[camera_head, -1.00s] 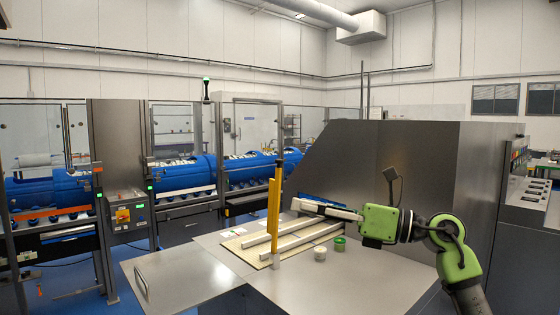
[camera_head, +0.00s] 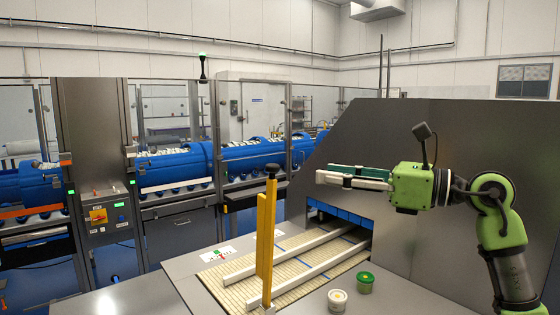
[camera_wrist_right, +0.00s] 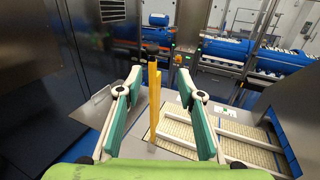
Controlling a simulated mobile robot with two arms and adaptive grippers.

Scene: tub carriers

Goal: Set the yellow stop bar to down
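The yellow stop bar (camera_head: 265,240) stands upright at the near end of the two white rails on the bench, with a black knob at its top. It also shows in the right wrist view (camera_wrist_right: 154,100), between and beyond my fingers. My right gripper (camera_head: 322,174) is to the right of the bar in the head view, about level with its knob and apart from it. In the right wrist view the two green-padded fingers of my right gripper (camera_wrist_right: 161,88) are wide apart with nothing between their pads. My left gripper is not in view.
A slatted mat (camera_head: 232,284) lies under the white rails (camera_head: 305,275) on the steel bench. A white tub (camera_head: 337,301) and a green tub (camera_head: 364,283) stand right of the rails. A tall steel housing (camera_head: 345,125) rises behind. A small printed card (camera_head: 217,254) lies left.

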